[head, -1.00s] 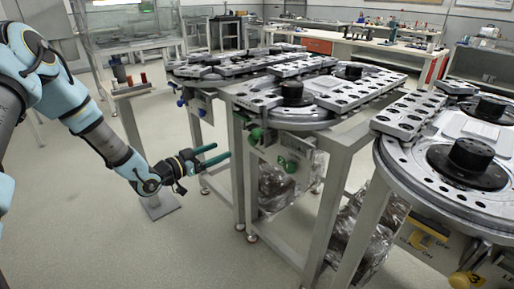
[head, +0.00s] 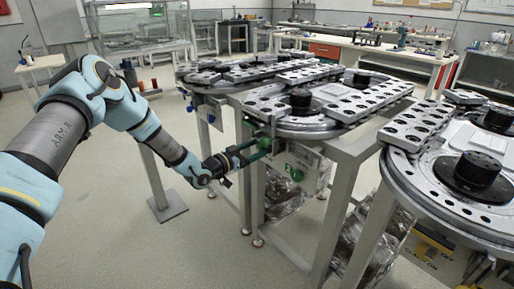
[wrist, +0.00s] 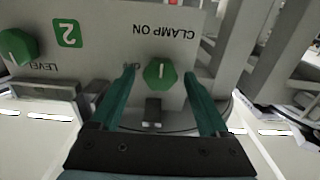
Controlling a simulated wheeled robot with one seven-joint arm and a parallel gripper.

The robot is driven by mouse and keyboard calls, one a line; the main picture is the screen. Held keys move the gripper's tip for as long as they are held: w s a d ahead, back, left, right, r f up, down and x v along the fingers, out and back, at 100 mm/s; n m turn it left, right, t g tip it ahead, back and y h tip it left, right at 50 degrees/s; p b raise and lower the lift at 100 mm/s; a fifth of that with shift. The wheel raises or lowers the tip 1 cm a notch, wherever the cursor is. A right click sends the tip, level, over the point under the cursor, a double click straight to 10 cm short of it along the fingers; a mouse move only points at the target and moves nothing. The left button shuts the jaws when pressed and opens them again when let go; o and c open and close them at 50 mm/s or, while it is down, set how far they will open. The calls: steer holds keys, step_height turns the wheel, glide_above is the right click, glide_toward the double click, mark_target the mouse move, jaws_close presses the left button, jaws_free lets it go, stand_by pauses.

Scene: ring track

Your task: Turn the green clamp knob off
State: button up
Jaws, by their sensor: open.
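The green clamp knob (wrist: 160,74) is on a grey panel (wrist: 105,22), which appears upside down in the wrist view. Its white mark runs up and down in that view. "CLAMP ON" is printed up and right of it; "OFF" is at its left, partly behind a finger. My gripper (wrist: 159,76) is open, one green finger on each side of the knob, with a visible gap on both sides. In the head view, my gripper (head: 266,147) reaches the panel below the near middle ring table, and its fingers largely cover the clamp knob.
A second green knob, labelled LEVEL (wrist: 18,46), sits beside a green "2" plate (wrist: 67,33); it also shows in the head view (head: 296,173). Metal table legs (head: 337,215) stand close right. A neighbouring ring table (head: 440,190) is at the right. The floor at front left is clear.

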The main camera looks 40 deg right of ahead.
steer(key=shift+c, duration=0.3)
jaws_close()
stand_by(0.4)
